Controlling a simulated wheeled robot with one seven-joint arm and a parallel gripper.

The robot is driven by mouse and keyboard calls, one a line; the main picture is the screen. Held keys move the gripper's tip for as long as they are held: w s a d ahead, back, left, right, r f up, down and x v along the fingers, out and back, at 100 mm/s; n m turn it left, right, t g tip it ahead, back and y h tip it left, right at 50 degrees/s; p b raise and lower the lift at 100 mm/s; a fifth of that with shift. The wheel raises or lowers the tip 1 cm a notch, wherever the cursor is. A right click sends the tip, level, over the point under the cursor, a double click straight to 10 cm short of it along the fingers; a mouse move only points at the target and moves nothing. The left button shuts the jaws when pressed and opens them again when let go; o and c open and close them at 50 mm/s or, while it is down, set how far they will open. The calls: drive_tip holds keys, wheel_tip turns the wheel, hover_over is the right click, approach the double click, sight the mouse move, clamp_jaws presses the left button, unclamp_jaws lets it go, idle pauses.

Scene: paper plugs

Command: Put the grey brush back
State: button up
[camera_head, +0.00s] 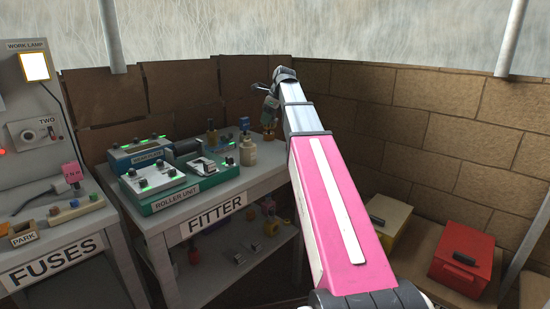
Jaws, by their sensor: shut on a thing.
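My pink and white arm reaches away to the far end of the FITTER bench (262,182). My gripper (266,112) is at its end, small and partly covered by the arm, at the bench's back right. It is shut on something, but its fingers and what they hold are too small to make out. I cannot pick out the grey brush for certain. A cream bottle (248,153) stands on the bench just left of my gripper. A blue-topped item (244,124) and a small brown and dark item (212,133) stand behind it.
A green ROLLER UNIT (163,206) and a blue unit (119,161) fill the bench's left. Small parts lie on its lower shelf (215,283). The FUSES bench (90,231) is at left. A yellow box (402,212) and red box (478,243) sit right.

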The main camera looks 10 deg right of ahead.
drive_tip(key=shift+m, duration=0.3)
drive_tip(key=shift+s+a+f, duration=0.1)
drive_tip(key=shift+s+f, duration=0.5)
drive_tip(key=shift+f, duration=1.3)
drive_tip(key=shift+s+d+f, duration=0.1)
drive_tip(key=shift+s+f, duration=0.5)
drive_tip(key=shift+f, duration=1.25)
drive_tip(key=shift+s+a+f, duration=0.1)
drive_tip(key=shift+s+f, duration=0.5)
drive_tip(key=shift+f, duration=1.3)
drive_tip(key=shift+f, duration=0.15)
drive_tip(key=o, duration=0.8)
drive_tip(key=shift+o, duration=0.2)
drive_tip(key=v, duration=1.2)
drive_tip(key=shift+s+a, duration=0.1)
drive_tip(key=shift+s, duration=0.05)
